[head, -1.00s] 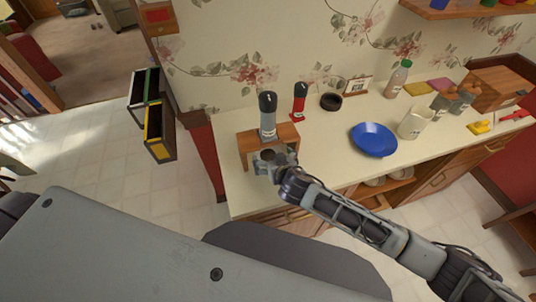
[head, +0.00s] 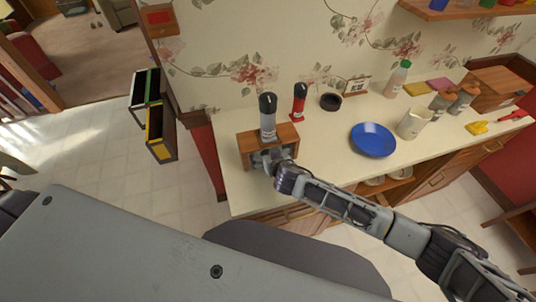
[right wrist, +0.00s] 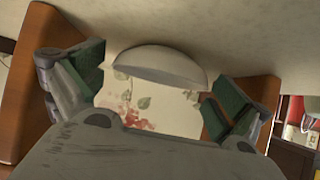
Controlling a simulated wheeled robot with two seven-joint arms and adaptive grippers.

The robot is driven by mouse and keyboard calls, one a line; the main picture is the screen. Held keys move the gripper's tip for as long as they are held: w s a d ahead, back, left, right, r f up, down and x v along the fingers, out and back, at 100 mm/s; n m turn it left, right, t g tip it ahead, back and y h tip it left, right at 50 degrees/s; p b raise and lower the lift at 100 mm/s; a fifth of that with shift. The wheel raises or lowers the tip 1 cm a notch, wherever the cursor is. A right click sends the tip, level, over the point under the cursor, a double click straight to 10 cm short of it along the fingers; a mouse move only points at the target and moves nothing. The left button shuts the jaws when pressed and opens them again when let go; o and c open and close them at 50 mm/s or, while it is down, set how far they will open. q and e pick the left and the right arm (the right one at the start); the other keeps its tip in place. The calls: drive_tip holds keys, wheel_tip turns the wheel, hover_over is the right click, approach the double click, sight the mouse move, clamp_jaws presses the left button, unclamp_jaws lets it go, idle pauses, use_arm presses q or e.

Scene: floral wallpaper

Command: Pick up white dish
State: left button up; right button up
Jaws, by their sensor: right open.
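A white dish (right wrist: 158,66) shows in the right wrist view, where the picture is upside down with the counter surface at the top. It is a rounded bowl shape resting on the counter, beyond and between my right gripper's fingers. My right gripper (right wrist: 152,88) is open, green-padded fingers spread on either side, with nothing held. In the head view my right gripper (head: 266,160) is at the front opening of a small wooden stand (head: 285,134). The dish under the stand is hidden there by the stand and gripper. My left gripper is not in view.
A grey bottle (head: 268,118) stands on top of the stand, and a red bottle (head: 299,102) stands behind it. A blue plate (head: 373,140), a white pitcher (head: 412,123) and other items are to the right. The stand's wooden sides (right wrist: 22,85) flank my fingers closely.

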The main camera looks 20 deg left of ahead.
drive_tip(key=c, duration=0.9)
drive_tip(key=shift+r, duration=0.15)
